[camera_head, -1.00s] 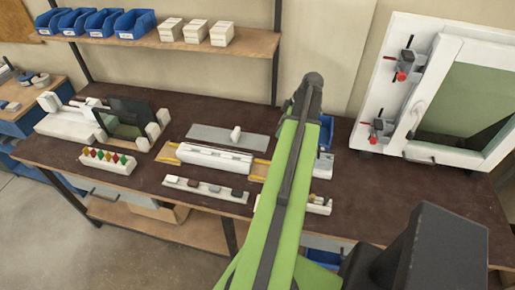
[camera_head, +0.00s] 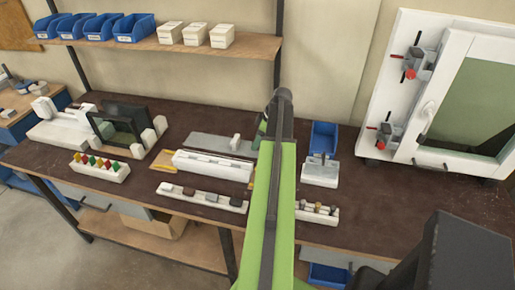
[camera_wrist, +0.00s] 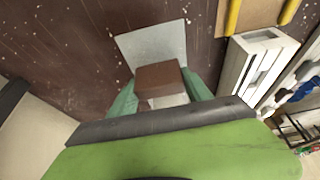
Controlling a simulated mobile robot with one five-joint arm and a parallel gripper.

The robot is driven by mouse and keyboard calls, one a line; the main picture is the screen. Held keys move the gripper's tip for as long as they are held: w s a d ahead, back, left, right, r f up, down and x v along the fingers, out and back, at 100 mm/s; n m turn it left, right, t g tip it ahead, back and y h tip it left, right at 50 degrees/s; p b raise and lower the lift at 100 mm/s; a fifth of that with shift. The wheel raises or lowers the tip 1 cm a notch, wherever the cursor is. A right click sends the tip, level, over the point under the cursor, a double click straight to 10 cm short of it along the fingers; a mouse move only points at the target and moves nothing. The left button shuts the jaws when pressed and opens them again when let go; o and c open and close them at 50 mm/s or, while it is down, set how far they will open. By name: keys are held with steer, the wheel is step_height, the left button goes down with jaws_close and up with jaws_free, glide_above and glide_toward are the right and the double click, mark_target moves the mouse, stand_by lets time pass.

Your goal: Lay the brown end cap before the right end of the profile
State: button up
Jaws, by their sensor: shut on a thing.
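My gripper (camera_wrist: 160,95), with green fingers, is shut on a brown block, the brown end cap (camera_wrist: 160,77), in the wrist view. In the head view my gripper (camera_head: 262,130) is mostly hidden behind my arm, and the held cap cannot be seen.
A white rack (camera_head: 202,198) with several small caps lies in front of the profile. A grey plate (camera_head: 205,142) lies behind it. Right of my arm are a white block (camera_head: 320,174), a blue bin (camera_head: 324,138) and a small rack (camera_head: 317,214). The bench's right front is clear.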

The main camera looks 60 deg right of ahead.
steer(key=shift+f+b, duration=0.75)
steer(key=shift+f, duration=0.7)
steer(key=o, duration=1.3)
steer(key=shift+r, duration=0.1)
steer(key=shift+r+p, duration=0.3)
steer(key=shift+p, duration=0.1)
steer(key=p+v, duration=1)
steer(key=v, duration=0.1)
steer(key=shift+s+r+p, duration=0.2)
steer(key=shift+r+p, duration=0.15)
steer(key=shift+p, duration=0.05)
